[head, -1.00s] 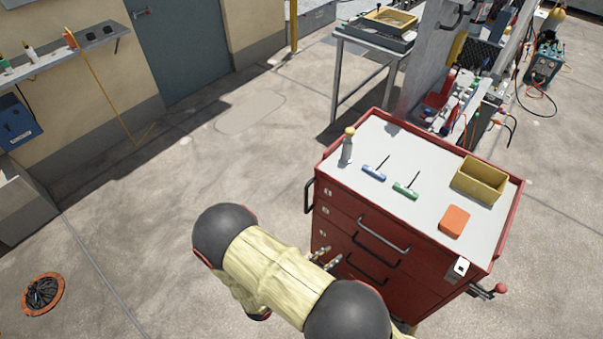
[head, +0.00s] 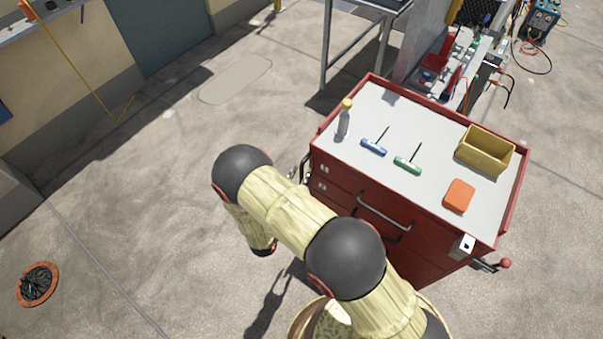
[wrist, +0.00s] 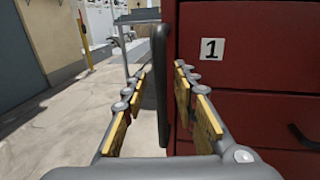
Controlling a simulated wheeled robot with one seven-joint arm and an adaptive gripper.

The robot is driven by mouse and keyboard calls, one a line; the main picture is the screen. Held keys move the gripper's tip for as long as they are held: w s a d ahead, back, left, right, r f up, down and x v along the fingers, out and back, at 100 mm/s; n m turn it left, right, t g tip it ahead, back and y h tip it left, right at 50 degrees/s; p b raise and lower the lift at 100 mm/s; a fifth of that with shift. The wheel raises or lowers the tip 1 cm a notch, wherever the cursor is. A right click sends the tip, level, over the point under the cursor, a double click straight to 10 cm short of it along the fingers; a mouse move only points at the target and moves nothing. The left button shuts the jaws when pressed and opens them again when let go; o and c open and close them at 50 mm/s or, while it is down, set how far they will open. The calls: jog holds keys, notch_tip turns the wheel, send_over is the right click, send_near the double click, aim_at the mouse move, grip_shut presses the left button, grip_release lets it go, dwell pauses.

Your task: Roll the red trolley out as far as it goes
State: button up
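The red trolley (head: 345,178) is a drawer cabinet with a grey top, standing right of centre in the head view. Its red front with a "1" label fills the right of the wrist view (wrist: 245,85). A black upright handle (wrist: 161,100) on the trolley's side stands between the two yellow-padded fingers of my gripper (wrist: 160,72). The fingers are open, with a gap on each side of the handle. In the head view my gripper (head: 298,172) is at the trolley's left side, largely hidden behind my arm.
On the trolley top are a bottle (head: 344,119), a blue T-handle tool (head: 373,147), a green one (head: 407,165), a yellow bin (head: 485,150) and an orange block (head: 459,196). A metal table (head: 326,50) stands behind. Floor to the left is clear, except an orange-rimmed basket (head: 38,284).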

jog(key=shift+w+d, duration=0.3)
jog(key=shift+w, duration=0.25)
jog(key=c, duration=0.3)
jog(key=c, duration=0.4)
grip_shut()
